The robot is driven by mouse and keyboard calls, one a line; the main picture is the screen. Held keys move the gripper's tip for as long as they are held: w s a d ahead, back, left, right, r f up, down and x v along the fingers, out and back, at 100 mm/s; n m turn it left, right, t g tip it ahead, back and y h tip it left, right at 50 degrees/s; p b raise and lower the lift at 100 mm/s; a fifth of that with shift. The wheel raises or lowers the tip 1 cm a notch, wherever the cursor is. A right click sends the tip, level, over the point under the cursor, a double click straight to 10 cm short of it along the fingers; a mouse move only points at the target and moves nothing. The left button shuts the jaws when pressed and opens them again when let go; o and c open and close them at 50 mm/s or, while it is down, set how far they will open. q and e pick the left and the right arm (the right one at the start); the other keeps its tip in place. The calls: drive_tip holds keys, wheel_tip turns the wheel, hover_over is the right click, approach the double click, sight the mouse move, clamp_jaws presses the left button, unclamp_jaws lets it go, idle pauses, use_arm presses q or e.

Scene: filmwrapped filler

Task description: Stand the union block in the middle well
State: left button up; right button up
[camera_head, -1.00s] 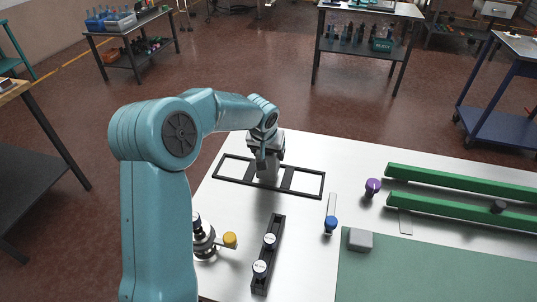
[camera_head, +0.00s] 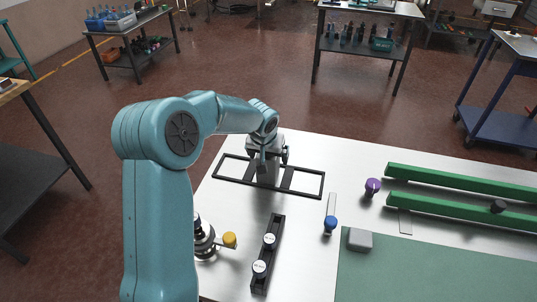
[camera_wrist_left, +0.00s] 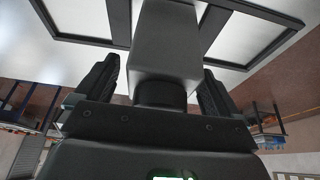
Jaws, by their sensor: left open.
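The union block (camera_wrist_left: 165,45), a plain grey box with a dark round part (camera_wrist_left: 160,94) at its palm end, stands within the middle well of the black frame (camera_head: 305,193). In the head view its lower part (camera_head: 267,178) shows below my left gripper (camera_head: 267,158). In the left wrist view my left gripper (camera_wrist_left: 162,75) is open, with one finger on each side of the block and a gap on both sides. The block's foot is partly hidden, so I cannot tell its exact contact. My right gripper is not in view.
A black rack (camera_head: 264,285) with white-topped pieces stands nearer. A yellow-capped fitting (camera_head: 229,240), a blue knob (camera_head: 330,224) and a purple knob (camera_head: 372,186) are on the white table. Another grey block (camera_head: 360,239) sits by the green mat (camera_head: 440,270). Green rails (camera_head: 455,183) are at right.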

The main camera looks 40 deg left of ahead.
use_arm(q)
drive_tip(key=b+v, duration=0.1)
drive_tip(key=v, duration=1.1)
drive_tip(key=shift+s+f, duration=0.1)
drive_tip(key=shift+s, duration=0.05)
